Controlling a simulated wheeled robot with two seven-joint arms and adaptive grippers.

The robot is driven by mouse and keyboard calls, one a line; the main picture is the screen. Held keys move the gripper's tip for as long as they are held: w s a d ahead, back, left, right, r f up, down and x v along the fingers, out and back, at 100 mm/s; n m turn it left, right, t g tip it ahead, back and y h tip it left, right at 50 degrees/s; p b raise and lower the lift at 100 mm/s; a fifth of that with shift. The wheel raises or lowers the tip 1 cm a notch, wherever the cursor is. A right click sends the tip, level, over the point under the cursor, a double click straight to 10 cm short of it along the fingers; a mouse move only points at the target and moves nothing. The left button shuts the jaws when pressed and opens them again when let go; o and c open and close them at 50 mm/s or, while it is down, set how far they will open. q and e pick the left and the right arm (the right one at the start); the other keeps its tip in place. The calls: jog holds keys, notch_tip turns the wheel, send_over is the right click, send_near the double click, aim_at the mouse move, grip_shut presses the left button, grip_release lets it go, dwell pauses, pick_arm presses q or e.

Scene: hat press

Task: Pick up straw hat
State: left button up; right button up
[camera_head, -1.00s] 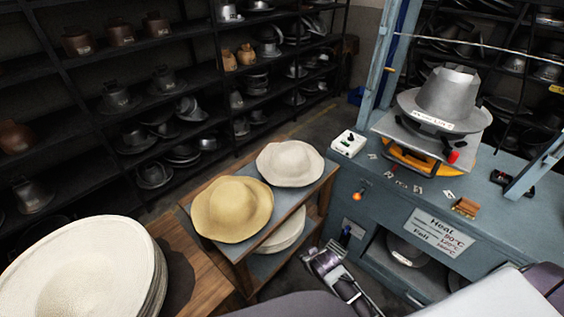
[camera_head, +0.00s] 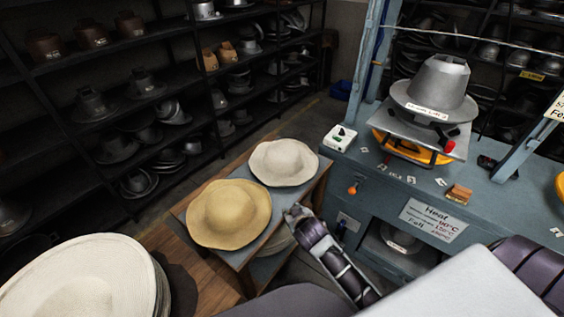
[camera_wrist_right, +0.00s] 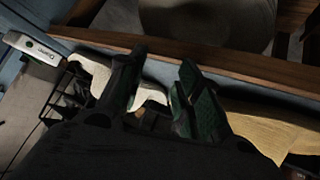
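A tan straw hat (camera_head: 229,213) lies brim down on the small side table (camera_head: 272,222), with a white hat (camera_head: 284,162) behind it to the right. My right gripper (camera_head: 297,213) is just right of the tan hat, by the table's right edge, apparently touching neither hat. In the right wrist view the gripper (camera_wrist_right: 163,68) has its two fingers apart, with nothing clearly held. The tan hat (camera_wrist_right: 270,135) shows at right there, and the white hat (camera_wrist_right: 155,88) shows behind and between the fingers. My left gripper is out of view.
A stack of cream hats (camera_head: 75,280) stands at lower left. The blue workbench (camera_head: 372,192) at right carries a metal hat form (camera_head: 436,88) and a white control box (camera_head: 339,137). Another pale hat (camera_wrist_right: 205,20) sits on the table's lower shelf. Dark shelves (camera_head: 105,65) line the back.

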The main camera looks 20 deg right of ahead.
jog(key=w+a+r+n+t+y, duration=0.2)
jog(key=w+a+r+t, duration=0.25)
jog(key=w+r, duration=0.35)
jog(key=w+a+r+n+t+y, duration=0.25)
jog(key=w+r+t, duration=0.3)
jog(key=r, duration=0.45)
jog(key=a+r+n+g+y, duration=0.2)
jog(key=a+n+g+y, duration=0.3)
jog(key=a+n+y, duration=0.15)
jog(key=a+r+n+g+y, duration=0.3)
jog(key=a+n+g+y, duration=0.1)
jog(key=a+n+y, duration=0.3)
jog(key=d+f+g+h, duration=0.2)
jog(key=f, duration=0.1)
jog(key=d+f+n+g+h, duration=0.1)
jog(key=d+f+g+h, duration=0.1)
jog(key=f+g+h, duration=0.1)
jog(key=d+f+n+g+h, duration=0.1)
jog(key=d+f+g+h, duration=0.1)
jog(key=f+g, duration=0.1)
jog(key=shift+s+d+f+h, duration=0.1)
jog(key=shift+f+h, duration=0.2)
jog(key=shift+f, duration=0.45)
jog(key=d+m+g+h, duration=0.2)
jog(key=d+h, duration=0.6)
jog(key=d, duration=1.1)
jog(key=m, duration=0.2)
jog(key=shift+r+m+g+h, duration=0.25)
jog(key=shift+m+g+h, duration=0.05)
jog(key=shift+m, duration=0.1)
